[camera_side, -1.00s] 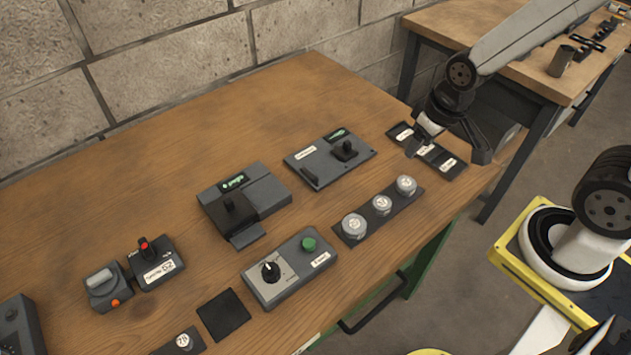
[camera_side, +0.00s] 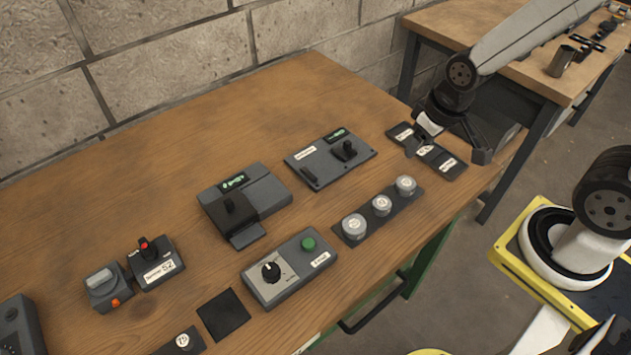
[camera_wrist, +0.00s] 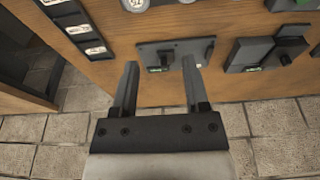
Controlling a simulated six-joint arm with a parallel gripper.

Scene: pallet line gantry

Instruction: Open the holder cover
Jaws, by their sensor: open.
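No part is clearly marked as the holder cover. One candidate is the grey box (camera_side: 265,195) with a green display, a dark raised block and a front flap; it also shows at the right of the wrist view (camera_wrist: 248,52). Another is the flat grey panel (camera_side: 318,172) with a black lever; in the wrist view this panel (camera_wrist: 198,48) lies beyond my fingertips. My gripper (camera_side: 448,150) is open and empty above the labelled black strip at the table's right end. Its two fingers (camera_wrist: 160,68) stand apart in the wrist view, with nothing between them.
A strip with three round grey knobs (camera_side: 381,205) lies in front of the panel. A control box (camera_side: 290,270) with a dial and green button stands nearer the front edge. A red-topped switch box (camera_side: 157,264) is at left. The wooden table (camera_side: 200,130) is clear toward the wall.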

